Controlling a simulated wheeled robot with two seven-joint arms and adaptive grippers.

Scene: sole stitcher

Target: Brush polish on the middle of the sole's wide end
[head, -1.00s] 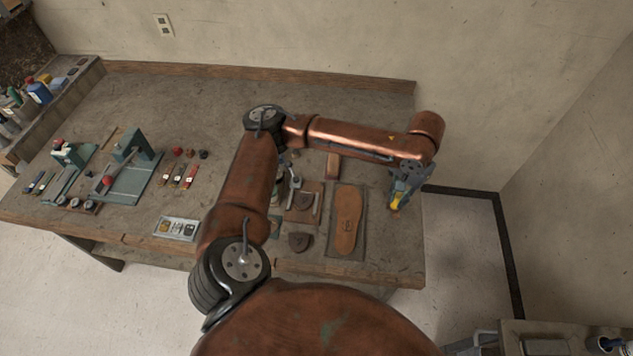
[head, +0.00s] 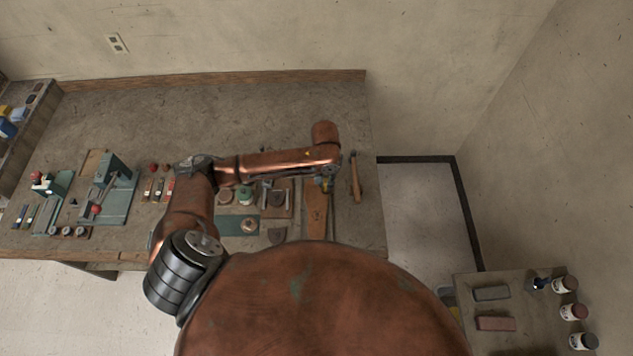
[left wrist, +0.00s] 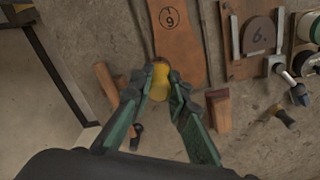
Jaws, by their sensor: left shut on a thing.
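The tan sole (head: 316,212) lies lengthwise on the bench, with its far end under my left gripper (head: 325,184). In the left wrist view the sole (left wrist: 181,45) bears a circled 9 and widens towards my gripper (left wrist: 160,88). The left fingers are shut on a yellow-handled tool (left wrist: 158,79), seemingly the polish brush, over or just beside the wide end. The brush's tip is hidden, so I cannot tell whether it touches the sole. My right gripper is in neither current view.
A hammer-like tool (head: 355,178) lies right of the sole, near the bench's right edge. A wooden block (left wrist: 220,110) lies close to my fingers. Sole pieces (head: 277,200) and a green mat (head: 238,225) lie left. Several jars (head: 574,312) stand on a separate stand.

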